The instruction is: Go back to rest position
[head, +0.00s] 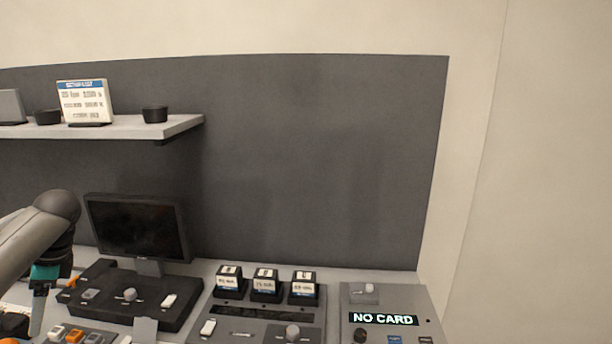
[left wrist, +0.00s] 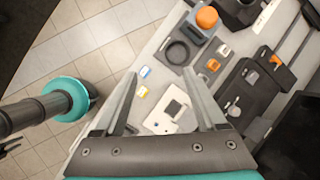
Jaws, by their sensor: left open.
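My left arm comes in from the left edge of the head view, and its gripper (head: 40,305) points down over the left end of the desk. In the left wrist view the two fingers of this gripper (left wrist: 160,75) are spread wide apart. Nothing is held between them. Beyond the fingers lie the desk edge and a white plate (left wrist: 172,112) with a dark square on it. The plate shows between the fingers, apart from them. My right gripper does not show in either view.
A dark monitor (head: 137,228) stands behind a black control panel (head: 150,312). Three black labelled blocks (head: 265,283) stand to its right, beside a panel with a "NO CARD" display (head: 384,319). A shelf (head: 185,124) hangs above. Tiled floor (left wrist: 100,30) lies beside the desk.

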